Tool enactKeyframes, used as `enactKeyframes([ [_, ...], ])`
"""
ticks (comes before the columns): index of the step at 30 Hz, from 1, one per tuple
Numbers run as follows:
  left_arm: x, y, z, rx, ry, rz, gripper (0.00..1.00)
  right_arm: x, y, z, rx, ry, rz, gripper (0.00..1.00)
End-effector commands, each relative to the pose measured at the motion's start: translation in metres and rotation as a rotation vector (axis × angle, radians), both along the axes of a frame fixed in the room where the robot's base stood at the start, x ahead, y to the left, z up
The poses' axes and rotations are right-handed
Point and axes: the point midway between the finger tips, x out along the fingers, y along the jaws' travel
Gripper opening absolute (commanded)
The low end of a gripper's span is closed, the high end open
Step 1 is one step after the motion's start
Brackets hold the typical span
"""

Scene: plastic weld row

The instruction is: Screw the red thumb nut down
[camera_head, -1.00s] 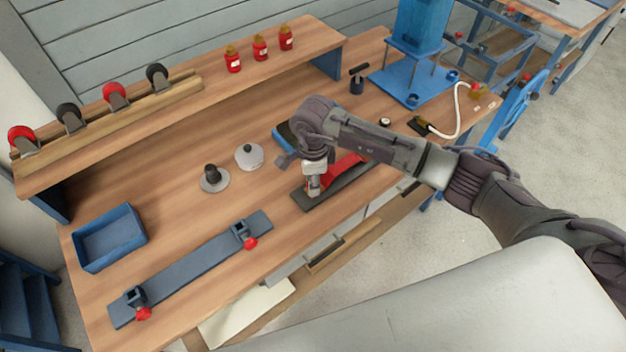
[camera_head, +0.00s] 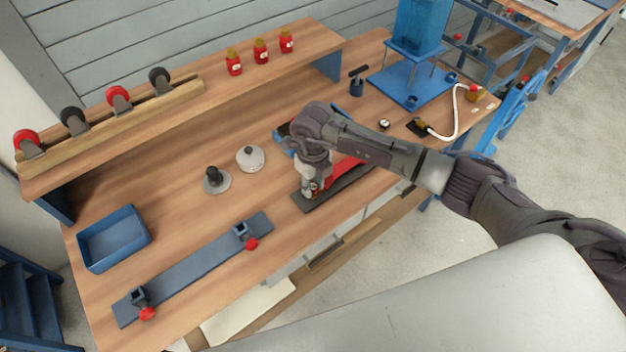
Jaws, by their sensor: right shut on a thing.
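A long dark base (camera_head: 350,182) lies near the table's front edge, with a red part (camera_head: 346,165) on it, partly hidden by my right arm. My right gripper (camera_head: 314,189) points down over the left end of this base. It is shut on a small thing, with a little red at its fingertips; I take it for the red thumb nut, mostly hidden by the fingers. I cannot tell how far down it sits. My left gripper is not in view.
A blue-grey bar (camera_head: 190,269) with two red-knobbed clamps lies to the left. A blue tray (camera_head: 113,240), a dark-knobbed disc (camera_head: 215,182) and a pale round thing (camera_head: 250,158) stand behind. A blue stand (camera_head: 412,88) is at the back right. Bare wood surrounds the bar.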

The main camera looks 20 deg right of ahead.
Motion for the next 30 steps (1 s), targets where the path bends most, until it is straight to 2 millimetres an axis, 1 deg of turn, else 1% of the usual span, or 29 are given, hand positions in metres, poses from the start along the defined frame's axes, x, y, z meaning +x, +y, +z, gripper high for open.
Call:
enactKeyframes([
  [1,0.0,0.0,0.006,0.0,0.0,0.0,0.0,0.0,0.001,0.003,0.002,0.0,-0.082,0.1],
  [9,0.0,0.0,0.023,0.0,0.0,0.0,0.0,0.0,0.001,0.004,0.001,0.0,-0.56,0.1],
  [12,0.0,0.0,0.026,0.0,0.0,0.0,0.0,0.0,0.001,0.002,0.001,0.0,-0.676,0.1],
  [15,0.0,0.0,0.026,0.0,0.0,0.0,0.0,0.0,0.001,0.001,0.001,0.0,-0.723,0.1],
  [21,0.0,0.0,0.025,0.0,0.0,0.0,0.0,0.0,0.001,0.0,0.002,-0.001,-0.726,0.1],
  [22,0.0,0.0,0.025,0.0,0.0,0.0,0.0,0.0,0.001,0.0,0.002,-0.001,-0.725,0.36],
  [25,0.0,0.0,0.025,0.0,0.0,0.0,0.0,0.0,0.001,0.0,0.002,-0.001,-0.724,0.52],
  [26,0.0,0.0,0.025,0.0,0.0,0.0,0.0,0.0,0.001,0.0,0.001,-0.002,-0.724,0.54],
  [30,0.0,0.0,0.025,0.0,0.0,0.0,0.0,0.0,0.001,0.0,0.0,-0.001,-0.724,0.54],
])
